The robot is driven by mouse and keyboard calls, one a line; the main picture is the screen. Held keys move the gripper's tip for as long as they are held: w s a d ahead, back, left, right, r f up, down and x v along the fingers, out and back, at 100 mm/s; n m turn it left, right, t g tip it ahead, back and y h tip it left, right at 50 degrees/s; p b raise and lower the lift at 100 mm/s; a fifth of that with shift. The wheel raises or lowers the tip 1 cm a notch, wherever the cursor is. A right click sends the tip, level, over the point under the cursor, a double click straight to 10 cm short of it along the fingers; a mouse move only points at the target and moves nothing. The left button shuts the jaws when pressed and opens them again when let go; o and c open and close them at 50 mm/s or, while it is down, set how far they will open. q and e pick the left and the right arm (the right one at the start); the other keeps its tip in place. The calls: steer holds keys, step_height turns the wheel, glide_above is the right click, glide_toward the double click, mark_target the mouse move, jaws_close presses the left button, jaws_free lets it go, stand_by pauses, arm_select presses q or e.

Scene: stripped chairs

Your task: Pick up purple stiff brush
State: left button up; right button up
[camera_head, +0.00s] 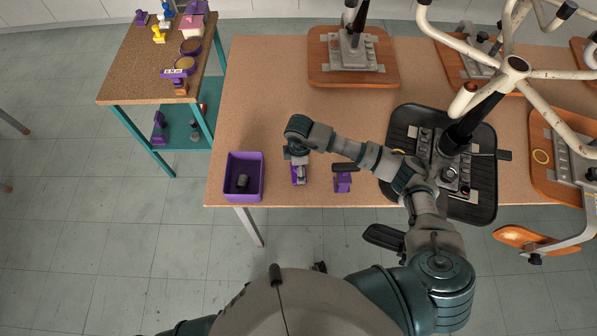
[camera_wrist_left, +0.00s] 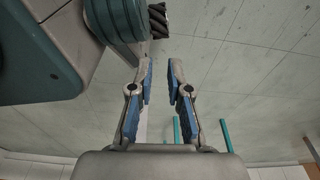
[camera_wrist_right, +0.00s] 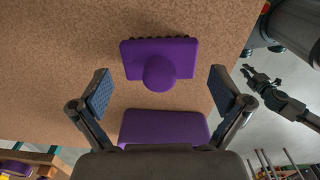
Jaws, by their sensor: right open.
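The purple brush (camera_wrist_right: 160,58) is in the right wrist view, with a dark bristle row along its far edge and a round knob in the middle. A rounded purple block (camera_wrist_right: 163,126) shows just below it; I cannot tell whether it is part of the brush. My right gripper (camera_wrist_right: 161,88) is open, its fingers spread on either side of the purple shapes, touching neither visibly. In the head view this gripper (camera_head: 299,166) is over a purple item (camera_head: 294,178) near the table's front edge. My left gripper (camera_wrist_left: 161,68) is open and empty, away from the table.
A purple box (camera_head: 260,178) holding a small grey thing stands left of my right gripper. Another purple item (camera_head: 343,184) stands to its right. A teal cart (camera_head: 125,93) stands left.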

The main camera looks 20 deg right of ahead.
steer(key=f, duration=0.3)
steer(key=shift+w+a, duration=0.1)
steer(key=shift+a, duration=0.2)
steer(key=shift+f, duration=0.5)
arm_select(q)
steer(key=shift+s+a, duration=0.25)
steer(key=shift+a, duration=0.6)
arm_select(e)
steer(key=shift+d, duration=0.2)
steer(key=c, duration=1)
arm_select(q)
steer(key=shift+d, duration=0.7)
arm_select(e)
steer(key=shift+r, duration=0.1)
steer(key=shift+c, duration=0.2)
